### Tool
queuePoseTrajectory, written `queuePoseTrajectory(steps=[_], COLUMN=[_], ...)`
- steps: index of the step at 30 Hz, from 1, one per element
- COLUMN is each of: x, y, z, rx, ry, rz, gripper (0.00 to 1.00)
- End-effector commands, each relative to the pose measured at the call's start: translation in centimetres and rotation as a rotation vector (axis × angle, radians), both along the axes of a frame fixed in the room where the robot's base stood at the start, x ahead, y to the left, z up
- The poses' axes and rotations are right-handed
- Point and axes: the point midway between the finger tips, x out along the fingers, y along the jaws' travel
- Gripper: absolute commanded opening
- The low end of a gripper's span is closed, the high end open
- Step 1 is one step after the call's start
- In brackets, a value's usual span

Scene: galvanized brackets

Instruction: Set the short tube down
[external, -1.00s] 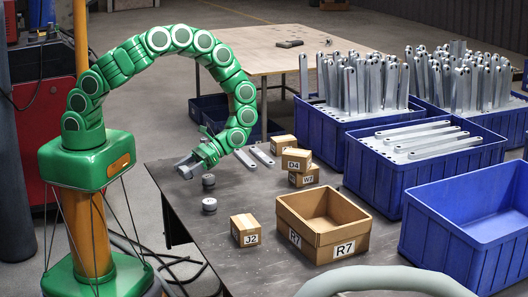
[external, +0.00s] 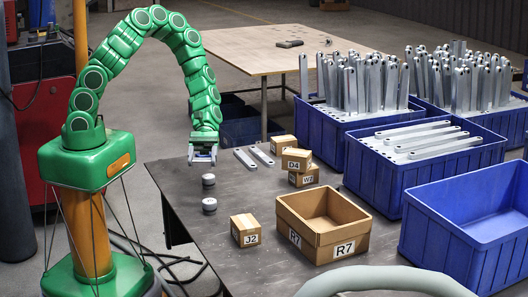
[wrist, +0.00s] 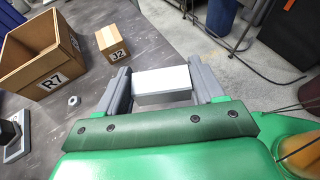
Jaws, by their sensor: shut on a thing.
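My gripper (external: 203,158) hangs pointing down near the far left edge of the dark table. In the wrist view, its two grey fingers (wrist: 165,88) are shut on a short, pale, box-like piece, which I take to be the short tube (wrist: 162,82). The piece lies crosswise between the fingers, with a bright flat face showing. In the external view it is too small to make out clearly. The gripper appears above the tabletop; the exact gap is hard to tell.
The open R7 box (external: 322,236), the J2 box (external: 245,230) and stacked small boxes (external: 297,160) stand further right. Blue crates (external: 355,142) are beyond.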

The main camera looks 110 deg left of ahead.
Motion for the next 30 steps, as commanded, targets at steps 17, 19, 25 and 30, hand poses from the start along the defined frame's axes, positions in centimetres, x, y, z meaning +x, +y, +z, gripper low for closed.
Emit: queuePoseTrajectory(steps=[17,19,25,30], x=[5.5,6.3,8.8,10.4], y=[0.8,0.9,1.2,1.3], z=[-2.0,-2.4,-3.4,-5.0], rx=[0.001,0.001,0.004,0.000], ry=[0.000,0.001,-0.002,0.002], rz=[0.035,0.036,0.037,0.035], gripper=[0.36,0.36,0.36,0.36])
